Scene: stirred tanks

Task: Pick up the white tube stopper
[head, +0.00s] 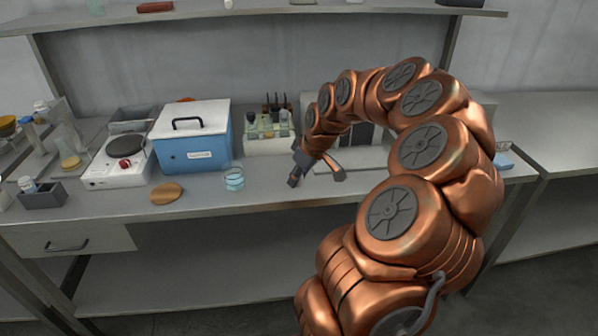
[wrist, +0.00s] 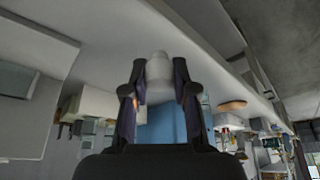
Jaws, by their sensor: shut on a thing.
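My gripper (wrist: 159,82) is shut on the white tube stopper (wrist: 158,70) in the wrist view. The stopper is a small pale cylinder with a narrower end, held between the two dark fingertips. In the head view my gripper (head: 317,178) is above the front part of the bench, right of the glass beaker. The stopper cannot be made out there. Whether it touches the bench is hard to tell.
The beaker (head: 234,179) with pale blue liquid stands near the bench front, beside a round wooden disc (head: 166,193). A blue box with a white lid (head: 192,136), a white stirrer plate (head: 119,160) and a tube rack (head: 268,141) stand behind. A shelf (head: 260,12) runs above.

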